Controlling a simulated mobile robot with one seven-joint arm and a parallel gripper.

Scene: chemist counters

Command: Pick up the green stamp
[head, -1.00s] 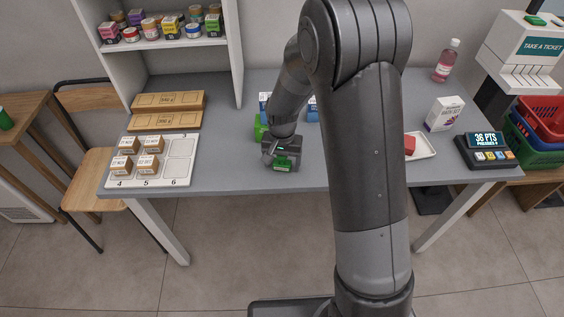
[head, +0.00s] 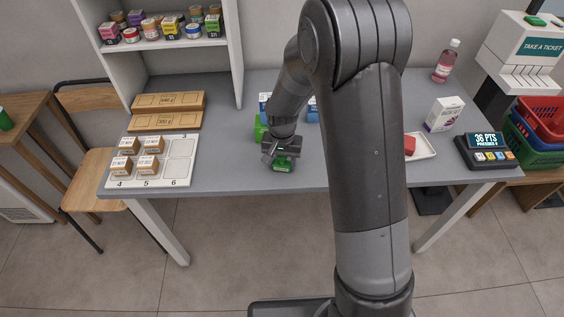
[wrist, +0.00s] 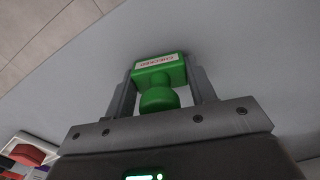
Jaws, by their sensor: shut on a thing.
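The green stamp (wrist: 158,78) has a round knob and a rectangular base with a pale label. In the wrist view it sits between the two fingers of my gripper (wrist: 160,85), which is shut on it. In the head view my gripper (head: 281,158) is over the front part of the grey counter (head: 232,170), with the green stamp (head: 282,168) showing below its fingers. I cannot tell whether the stamp's base touches the counter.
Behind my gripper stands a green item (head: 260,128), partly hidden by my arm. A white numbered tray (head: 181,170) with small boxes lies to the left. A white tray (head: 424,150) with a red item (head: 410,145) is to the right. The counter's front edge is close.

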